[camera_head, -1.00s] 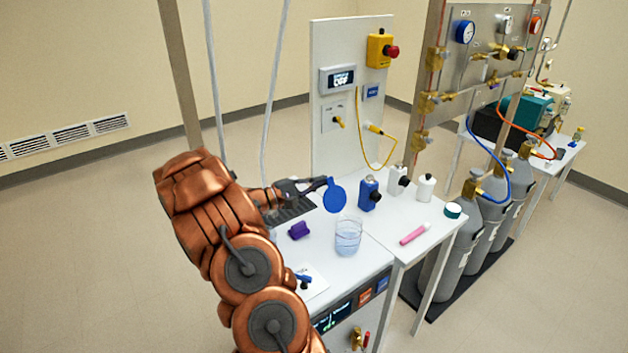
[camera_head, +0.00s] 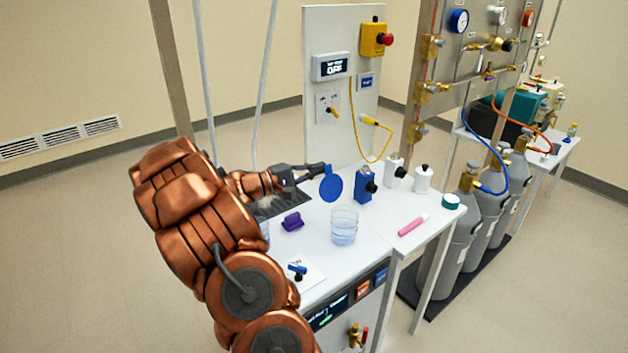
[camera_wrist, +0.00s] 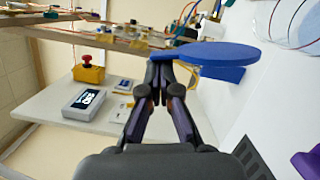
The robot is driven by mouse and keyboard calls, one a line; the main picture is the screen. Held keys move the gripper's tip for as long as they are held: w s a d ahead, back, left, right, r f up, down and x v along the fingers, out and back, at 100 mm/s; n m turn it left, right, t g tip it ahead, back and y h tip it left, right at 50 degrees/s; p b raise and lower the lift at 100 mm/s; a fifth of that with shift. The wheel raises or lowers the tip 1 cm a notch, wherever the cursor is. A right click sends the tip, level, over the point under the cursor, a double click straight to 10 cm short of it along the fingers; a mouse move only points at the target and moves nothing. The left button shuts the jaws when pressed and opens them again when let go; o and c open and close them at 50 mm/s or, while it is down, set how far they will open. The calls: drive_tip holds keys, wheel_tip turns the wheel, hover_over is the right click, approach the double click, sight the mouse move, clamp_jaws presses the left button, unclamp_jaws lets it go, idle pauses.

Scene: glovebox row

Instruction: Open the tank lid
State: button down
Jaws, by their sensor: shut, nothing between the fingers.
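A flat blue disc (camera_head: 331,185) stands tilted on edge above the white bench, with a small blue tab. It could be the tank lid, but I cannot tell for certain. In the wrist view the disc (camera_wrist: 205,53) shows nearly edge-on, with a blue block under it. My gripper (camera_head: 320,170) is shut and empty, its tips close beside the disc at the tab. In the wrist view its fingertips (camera_wrist: 160,58) are together left of the disc; I cannot tell whether they touch it. A clear vessel with pale liquid (camera_head: 343,227) stands in front of the disc.
A purple block (camera_head: 292,221) and a dark slotted plate (camera_head: 290,203) lie below my arm. A blue box (camera_head: 363,186), white bottles (camera_head: 422,180) and a pink tube (camera_head: 412,224) stand or lie to the right. An upright panel (camera_head: 328,135) rises behind.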

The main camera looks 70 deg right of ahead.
drive_tip(key=shift+s+a+r+m+b, duration=0.2)
drive_tip(key=shift+s+m+b, duration=0.15)
drive_tip(key=shift+b, duration=0.35)
drive_tip(key=shift+w, duration=0.1)
drive_tip(key=w+a+f+b, duration=0.1)
drive_tip(key=w+a, duration=0.4)
drive_tip(key=w, duration=0.5)
drive_tip(key=shift+a+f+b, duration=0.15)
drive_tip(key=shift+b, duration=0.6)
